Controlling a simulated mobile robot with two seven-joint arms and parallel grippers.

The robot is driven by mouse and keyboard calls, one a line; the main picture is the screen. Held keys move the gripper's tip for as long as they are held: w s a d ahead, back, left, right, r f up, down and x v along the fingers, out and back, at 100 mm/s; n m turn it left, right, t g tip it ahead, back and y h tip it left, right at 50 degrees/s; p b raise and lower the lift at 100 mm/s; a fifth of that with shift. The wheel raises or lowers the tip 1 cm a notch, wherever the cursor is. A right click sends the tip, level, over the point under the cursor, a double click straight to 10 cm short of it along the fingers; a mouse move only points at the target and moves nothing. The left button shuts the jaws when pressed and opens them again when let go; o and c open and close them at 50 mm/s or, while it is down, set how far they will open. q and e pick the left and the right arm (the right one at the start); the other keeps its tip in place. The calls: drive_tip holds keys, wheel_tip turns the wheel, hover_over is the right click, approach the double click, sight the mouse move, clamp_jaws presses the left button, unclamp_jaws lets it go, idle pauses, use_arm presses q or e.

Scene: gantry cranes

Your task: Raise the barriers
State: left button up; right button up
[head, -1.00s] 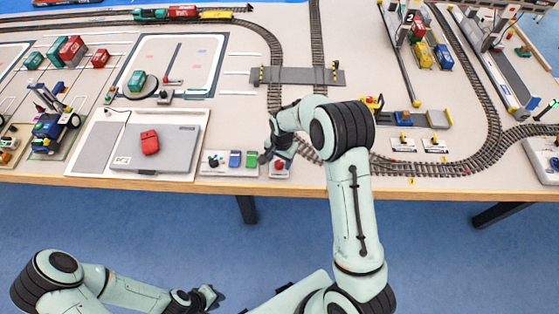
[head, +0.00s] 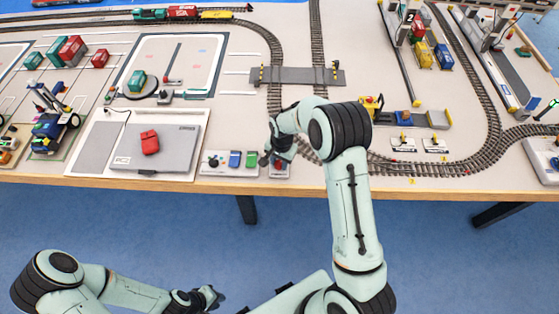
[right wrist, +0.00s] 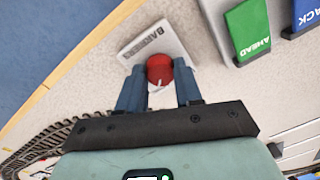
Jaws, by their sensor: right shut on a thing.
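A red knob (right wrist: 160,69) with a pale pointer mark stands on a small light plate lettered for the barriers (right wrist: 137,50) in the right wrist view. My right gripper (right wrist: 160,88) is shut on the knob, one blue-grey finger on each side. In the head view my right gripper (head: 277,160) is over the plate at the table's front edge and mostly hides the knob. The level crossing (head: 297,76) lies farther back across the tracks, with small yellow-and-black posts at its ends; the barriers' position is too small to tell. My left gripper (head: 208,298) is low, away from the table.
A control panel (head: 228,170) with a green lever (right wrist: 247,28) marked AHEAD and a blue lever (right wrist: 300,14) marked BACK stands just left of the plate. A grey pad with a red block (head: 149,142) is farther left. Curved track (head: 430,167) runs to the right.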

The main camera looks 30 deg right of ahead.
drive_tip(key=n, duration=0.3)
drive_tip(key=shift+n+b, duration=0.3)
drive_tip(key=shift+b, duration=0.05)
drive_tip(key=n, duration=0.4)
drive_tip(key=shift+n, duration=0.3)
drive_tip(key=n, duration=0.4)
drive_tip(key=shift+w+n, duration=0.1)
drive_tip(key=shift+n, duration=0.2)
use_arm(q)
drive_tip(key=shift+s+f, duration=0.5)
drive_tip(key=shift+f, duration=0.15)
use_arm(e)
drive_tip(key=shift+n+g, duration=0.3)
drive_tip(key=shift+n, duration=2)
drive_tip(key=o, duration=1)
drive_tip(key=shift+o, duration=0.2)
drive_tip(key=shift+r, duration=0.1)
